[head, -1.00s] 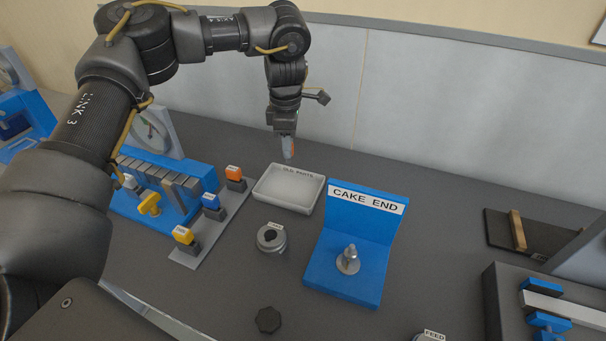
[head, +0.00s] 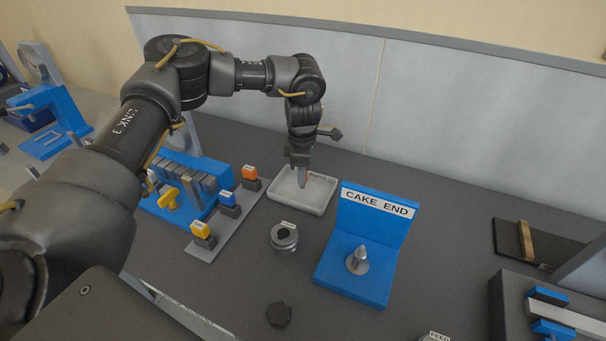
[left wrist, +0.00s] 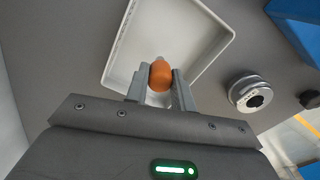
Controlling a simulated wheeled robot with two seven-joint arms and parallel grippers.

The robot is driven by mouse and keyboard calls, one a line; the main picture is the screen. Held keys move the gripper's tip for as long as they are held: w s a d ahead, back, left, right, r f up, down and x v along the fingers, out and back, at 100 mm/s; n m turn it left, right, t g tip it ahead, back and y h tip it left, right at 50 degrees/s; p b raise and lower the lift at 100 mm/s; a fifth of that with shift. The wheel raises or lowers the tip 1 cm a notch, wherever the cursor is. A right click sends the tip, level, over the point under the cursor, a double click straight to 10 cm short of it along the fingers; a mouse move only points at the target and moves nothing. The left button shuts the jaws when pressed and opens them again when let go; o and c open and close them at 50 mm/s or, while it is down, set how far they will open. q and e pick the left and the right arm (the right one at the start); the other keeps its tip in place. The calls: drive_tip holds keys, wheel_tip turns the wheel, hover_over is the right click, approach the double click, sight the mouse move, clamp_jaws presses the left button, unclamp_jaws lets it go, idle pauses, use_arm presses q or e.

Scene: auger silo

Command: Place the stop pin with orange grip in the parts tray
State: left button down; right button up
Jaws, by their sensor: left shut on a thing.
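The stop pin's orange grip (left wrist: 160,76) sits between the two fingers of my left gripper (left wrist: 160,90) in the left wrist view. The tray also shows in the left wrist view (left wrist: 125,42), beyond the fingers. I cannot tell whether the pin touches the tray floor. My right gripper is not in view.
The blue CAKE END stand (head: 375,215) with a metal cone (head: 358,260) is right of the tray. A round metal collar (head: 285,236) lies in front. A strip with orange, blue and yellow blocks (head: 228,213) is at left. A dark knob (head: 279,314) lies nearer.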

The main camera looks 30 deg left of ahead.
use_arm(q)
drive_tip(key=shift+w+a+f, duration=0.1)
drive_tip(key=shift+w+f, duration=0.05)
drive_tip(key=shift+f, duration=0.65)
drive_tip(key=shift+r, duration=0.1)
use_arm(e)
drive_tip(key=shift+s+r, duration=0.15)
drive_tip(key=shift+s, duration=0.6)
use_arm(q)
drive_tip(key=c, duration=1.6)
unclamp_jaws()
drive_tip(key=o, duration=0.4)
drive_tip(key=shift+f, duration=0.2)
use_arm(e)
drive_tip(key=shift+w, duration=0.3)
use_arm(q)
drive_tip(key=shift+r, duration=0.1)
